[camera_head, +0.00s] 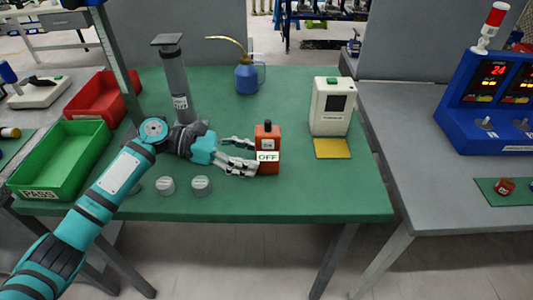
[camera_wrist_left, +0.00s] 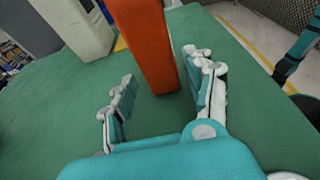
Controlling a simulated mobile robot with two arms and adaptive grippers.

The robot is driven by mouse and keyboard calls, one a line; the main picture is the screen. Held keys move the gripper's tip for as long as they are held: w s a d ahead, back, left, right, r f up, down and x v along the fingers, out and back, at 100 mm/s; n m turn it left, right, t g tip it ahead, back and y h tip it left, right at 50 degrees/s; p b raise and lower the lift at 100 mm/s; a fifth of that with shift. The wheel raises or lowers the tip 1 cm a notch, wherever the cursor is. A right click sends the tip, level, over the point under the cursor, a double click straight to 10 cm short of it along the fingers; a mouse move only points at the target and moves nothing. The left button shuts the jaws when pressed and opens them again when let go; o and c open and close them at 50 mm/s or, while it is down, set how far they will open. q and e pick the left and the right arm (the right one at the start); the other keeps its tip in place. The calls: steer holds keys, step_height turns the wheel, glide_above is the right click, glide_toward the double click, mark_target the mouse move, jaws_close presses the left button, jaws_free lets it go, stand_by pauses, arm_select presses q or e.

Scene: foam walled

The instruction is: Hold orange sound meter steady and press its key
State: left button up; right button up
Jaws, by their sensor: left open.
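The orange sound meter (camera_head: 268,142) stands upright on the green table top, with a dark tip on top and a white label reading "OFF" or similar on its front. In the left wrist view its orange body (camera_wrist_left: 152,45) stands just beyond and partly between my fingers. My left gripper (camera_head: 254,157) reaches it from the left, low over the table. Its fingers are open (camera_wrist_left: 160,68), one on each side of the meter's lower part; I cannot tell whether they touch it. The key cannot be made out clearly. My right gripper is not in view.
A white device (camera_head: 331,105) and yellow pad (camera_head: 332,148) stand right of the meter. A blue oil can (camera_head: 246,78) and grey column (camera_head: 175,85) are behind. Two round grey pieces (camera_head: 201,185) lie front left. Green (camera_head: 62,160) and red bins (camera_head: 103,97) are at left.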

mark_target(263, 159)
arm_select(q)
steer(key=p+x, duration=0.1)
steer(key=x, duration=0.2)
steer(key=shift+r+p, duration=0.2)
steer(key=shift+p, duration=0.1)
steer(key=shift+d+f, duration=0.1)
steer(key=shift+d, duration=0.1)
steer(key=shift+d+f, duration=0.15)
steer(key=shift+d, duration=0.05)
steer(key=shift+c, duration=0.5)
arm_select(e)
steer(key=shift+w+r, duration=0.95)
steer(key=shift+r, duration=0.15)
arm_select(q)
steer(key=c, duration=0.6)
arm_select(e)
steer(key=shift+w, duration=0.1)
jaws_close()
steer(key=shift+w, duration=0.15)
